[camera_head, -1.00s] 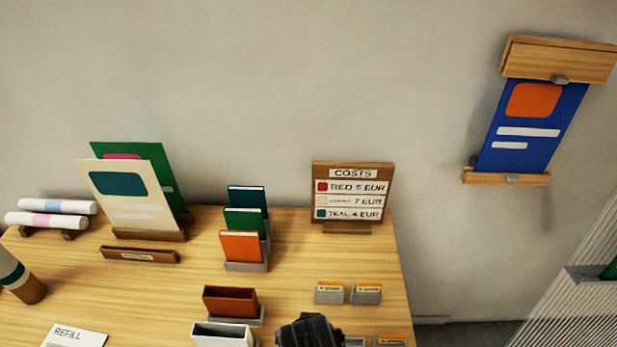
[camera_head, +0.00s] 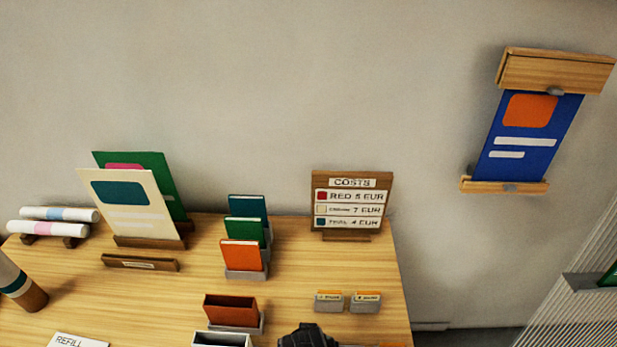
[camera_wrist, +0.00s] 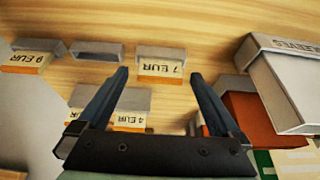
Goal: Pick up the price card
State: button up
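Several price cards with orange edges stand in small grey holders. In the wrist view, a 7 EUR card (camera_wrist: 160,68) sits in its holder (camera_wrist: 161,53), between and just beyond the fingertips of my gripper (camera_wrist: 159,74). My gripper is open and empty. A 9 EUR card (camera_wrist: 27,61) stands at the left, and a 4 EUR card (camera_wrist: 129,120) shows partly between the fingers. In the head view, two cards (camera_head: 329,294) (camera_head: 367,295) stand at the table's right side. Only a dark part of my gripper (camera_head: 306,336) shows there, at the bottom edge.
The COSTS board (camera_head: 351,235) stands at the back of the wooden table (camera_head: 300,262). Coloured booklets (camera_head: 241,255) and a brown box (camera_head: 231,309) stand left of the cards. In the wrist view, a white box (camera_wrist: 290,84) and an orange-brown box (camera_wrist: 243,112) are close to the right finger.

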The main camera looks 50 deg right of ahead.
jog(key=c, duration=1.3)
